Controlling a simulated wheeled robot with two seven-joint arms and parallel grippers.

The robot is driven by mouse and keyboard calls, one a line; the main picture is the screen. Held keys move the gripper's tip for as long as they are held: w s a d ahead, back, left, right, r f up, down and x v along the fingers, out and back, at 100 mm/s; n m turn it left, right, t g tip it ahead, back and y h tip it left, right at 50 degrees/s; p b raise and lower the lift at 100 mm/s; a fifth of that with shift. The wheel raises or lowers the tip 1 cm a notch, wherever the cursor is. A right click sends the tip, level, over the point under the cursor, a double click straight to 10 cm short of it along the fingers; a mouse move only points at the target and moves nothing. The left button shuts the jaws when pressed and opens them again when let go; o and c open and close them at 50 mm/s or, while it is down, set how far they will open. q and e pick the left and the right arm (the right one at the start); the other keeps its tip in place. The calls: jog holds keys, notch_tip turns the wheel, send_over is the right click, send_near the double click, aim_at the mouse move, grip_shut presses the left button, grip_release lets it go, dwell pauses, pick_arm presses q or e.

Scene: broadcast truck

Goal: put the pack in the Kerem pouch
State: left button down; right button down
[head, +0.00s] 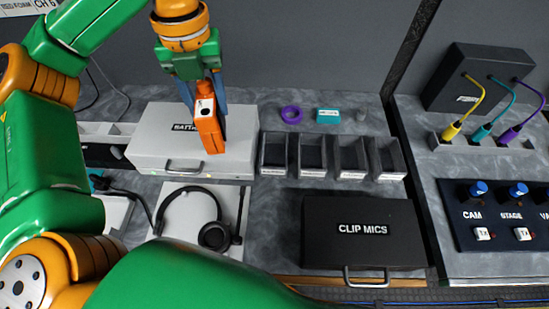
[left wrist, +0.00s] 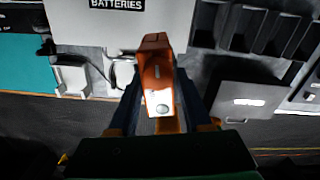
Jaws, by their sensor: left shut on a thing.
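An orange pack (head: 211,135) with a pale label and a dark round mark is held by my left gripper (head: 205,100). The gripper points down and is shut on the pack, which hangs tilted in front of the batteries case. In the left wrist view the pack (left wrist: 157,70) sits between the two fingers (left wrist: 158,108). A row of several dark open pouches (head: 311,171) stands to the right of the pack. Each has a small name label on its front; the labels are too small to read, so I cannot tell which is Kerem. My right gripper is out of view.
A pale batteries case (head: 150,140) stands behind the pack. A headset (head: 212,235) lies below it, and a black clip mics case (head: 365,228) in front of the pouches. A purple roll (head: 291,114) and a teal block (head: 327,115) lie behind the pouches.

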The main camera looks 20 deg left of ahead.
pick_arm(q)
jog(key=shift+s+a+r+m, duration=0.15)
jog(key=shift+a+m, duration=0.3)
jog(key=shift+m, duration=0.55)
jog(key=shift+w+d, duration=0.2)
jog(key=w+d+f+p, duration=0.3)
jog(key=w+d+f, duration=0.5)
jog(key=f, duration=0.5)
jog(key=shift+w+d, duration=0.15)
jog(key=shift+d, duration=1.05)
jog(key=shift+f, duration=0.15)
jog(key=shift+f, duration=0.4)
